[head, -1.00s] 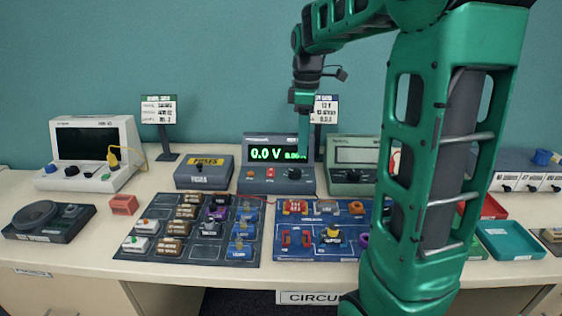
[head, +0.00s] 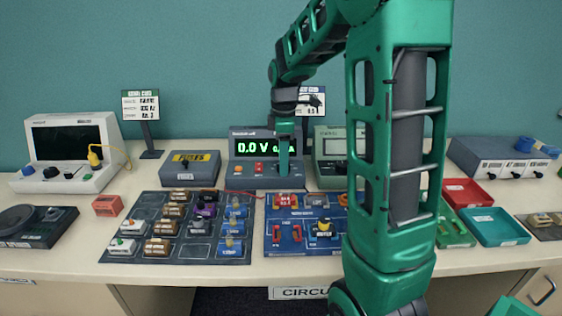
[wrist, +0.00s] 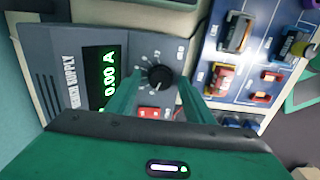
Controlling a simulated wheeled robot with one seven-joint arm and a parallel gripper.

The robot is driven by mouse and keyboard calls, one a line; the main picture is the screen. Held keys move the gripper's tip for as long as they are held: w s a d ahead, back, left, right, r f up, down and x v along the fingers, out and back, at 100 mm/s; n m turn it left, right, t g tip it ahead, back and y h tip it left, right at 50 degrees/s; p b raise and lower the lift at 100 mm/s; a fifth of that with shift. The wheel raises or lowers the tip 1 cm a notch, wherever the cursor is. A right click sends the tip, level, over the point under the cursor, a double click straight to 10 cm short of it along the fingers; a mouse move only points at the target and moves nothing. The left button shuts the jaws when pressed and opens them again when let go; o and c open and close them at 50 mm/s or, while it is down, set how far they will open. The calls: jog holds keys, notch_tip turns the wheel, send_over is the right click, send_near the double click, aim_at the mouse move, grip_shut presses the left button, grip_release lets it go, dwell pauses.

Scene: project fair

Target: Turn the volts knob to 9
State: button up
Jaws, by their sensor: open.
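The power supply (head: 240,172) stands at the back middle of the table, its green display (head: 252,147) reading 0.0 V. In the wrist view, a black round knob (wrist: 159,77) with a dial scale sits beside the display (wrist: 108,75), which shows 0.00 A from this side. The knob's label is too small to read. My gripper (wrist: 158,95) is open, with one green finger on each side below the knob in the picture. I cannot tell whether either finger touches it. In the head view my gripper (head: 284,170) hides that part of the panel.
Red switches (wrist: 149,112) lie close to the fingers. Circuit boards with several blocks (head: 185,253) and (head: 300,245) lie in front of the supply. A grey fuse box (head: 190,172) stands left, a green meter (head: 330,175) right.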

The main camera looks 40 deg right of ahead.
jog(key=shift+f, duration=0.15)
jog(key=c, duration=1)
jog(key=shift+c, duration=0.2)
